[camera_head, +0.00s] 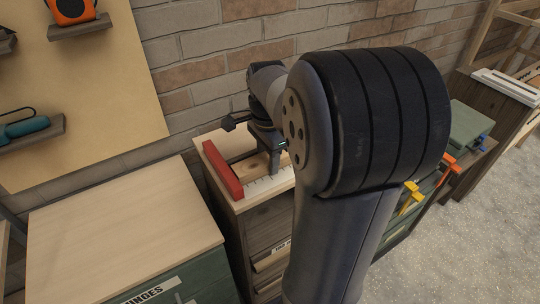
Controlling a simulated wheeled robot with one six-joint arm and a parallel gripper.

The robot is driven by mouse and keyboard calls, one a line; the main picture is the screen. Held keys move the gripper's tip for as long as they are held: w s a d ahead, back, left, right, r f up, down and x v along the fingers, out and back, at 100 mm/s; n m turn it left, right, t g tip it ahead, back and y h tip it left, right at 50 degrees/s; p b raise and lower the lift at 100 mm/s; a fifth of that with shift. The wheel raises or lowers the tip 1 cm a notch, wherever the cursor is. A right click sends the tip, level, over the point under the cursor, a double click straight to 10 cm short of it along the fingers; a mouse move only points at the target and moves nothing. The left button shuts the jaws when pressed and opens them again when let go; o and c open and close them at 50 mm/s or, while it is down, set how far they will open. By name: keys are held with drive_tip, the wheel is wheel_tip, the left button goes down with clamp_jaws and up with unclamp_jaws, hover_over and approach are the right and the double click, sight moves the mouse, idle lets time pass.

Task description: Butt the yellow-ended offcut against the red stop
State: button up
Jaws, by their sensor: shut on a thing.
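The red stop (222,170) is a straight red bar along the left part of a wooden-topped cabinet by the brick wall. My gripper (273,163) is low over that top, right of the stop, pointing down. It is shut on a short brown wooden piece (250,168), which looks like the offcut. The piece lies between the stop and the gripper, close to the stop; I cannot tell whether they touch. No yellow end shows clearly. My arm hides the right side of the piece and part of the gripper.
A white ruler strip (268,185) lies along the front of the cabinet top. A lower green cabinet with a bare wooden top (120,230) stands at the left. Yellow (410,197) and orange (446,165) clamp-like tools are to the right of my arm.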

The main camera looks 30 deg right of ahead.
sight(267, 157)
drive_tip(key=shift+a, duration=0.1)
drive_tip(key=o, duration=1.1)
drive_tip(key=shift+r, duration=0.1)
wheel_tip(267, 157, up, 11)
drive_tip(key=shift+s+f, duration=0.1)
drive_tip(key=shift+f, duration=0.1)
drive_tip(key=shift+f, duration=3.9)
